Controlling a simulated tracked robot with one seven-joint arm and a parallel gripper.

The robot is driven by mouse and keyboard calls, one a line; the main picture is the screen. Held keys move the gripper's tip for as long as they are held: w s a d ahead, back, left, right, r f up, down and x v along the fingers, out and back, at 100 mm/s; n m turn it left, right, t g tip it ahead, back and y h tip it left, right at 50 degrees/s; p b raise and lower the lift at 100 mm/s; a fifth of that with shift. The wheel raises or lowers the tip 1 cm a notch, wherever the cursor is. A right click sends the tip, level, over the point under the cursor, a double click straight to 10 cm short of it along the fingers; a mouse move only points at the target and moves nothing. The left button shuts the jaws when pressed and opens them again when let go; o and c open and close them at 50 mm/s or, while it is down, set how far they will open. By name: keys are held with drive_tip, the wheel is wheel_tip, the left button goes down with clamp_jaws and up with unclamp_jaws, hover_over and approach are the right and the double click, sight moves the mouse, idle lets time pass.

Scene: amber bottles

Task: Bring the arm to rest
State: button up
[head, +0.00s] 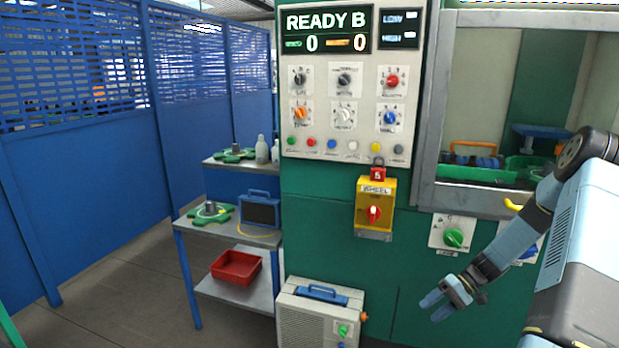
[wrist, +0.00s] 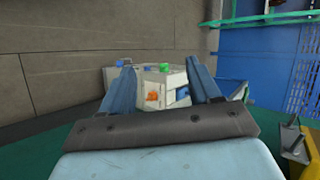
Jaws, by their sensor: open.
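My gripper (head: 446,300) is open and empty at the lower right of the head view, in front of the green machine (head: 330,235). Its two blue fingers stand apart in the wrist view (wrist: 166,84), with nothing between their tips. My arm reaches down and to the left from the right edge of the head view. A cream box (head: 318,318) with a blue handle stands on the floor to the left of my gripper, apart from it. The same box (wrist: 152,95) shows beyond the fingers in the wrist view.
A yellow wheel switch box (head: 375,208) and a green knob (head: 454,238) stick out from the machine front. A control panel (head: 345,100) reads READY B. A side table (head: 262,240) with a red tray (head: 236,267) stands left. Open floor (head: 130,290) lies at lower left.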

drive_tip(key=s+a+r+t+h, duration=0.1)
drive_tip(key=s+a+r+h, duration=0.15)
drive_tip(key=r, duration=0.65)
drive_tip(key=s+a+r+h, duration=0.2)
drive_tip(key=a+r+h, duration=0.1)
drive_tip(key=r, duration=0.6)
drive_tip(key=s+a+r+t+h, duration=0.1)
drive_tip(key=s+a+r+h, duration=0.15)
drive_tip(key=r, duration=0.65)
drive_tip(key=s+a+r+t+h, duration=0.1)
drive_tip(key=s+a+r+t, duration=0.1)
drive_tip(key=s+r, duration=0.5)
drive_tip(key=s+a+r+t+h, duration=0.1)
drive_tip(key=s+a+r+t, duration=0.2)
drive_tip(key=s+r, duration=0.4)
drive_tip(key=shift+s+a+r+t, duration=0.3)
drive_tip(key=shift+s+t, duration=0.1)
drive_tip(key=shift+s, duration=2.1)
drive_tip(key=shift+c, duration=0.3)
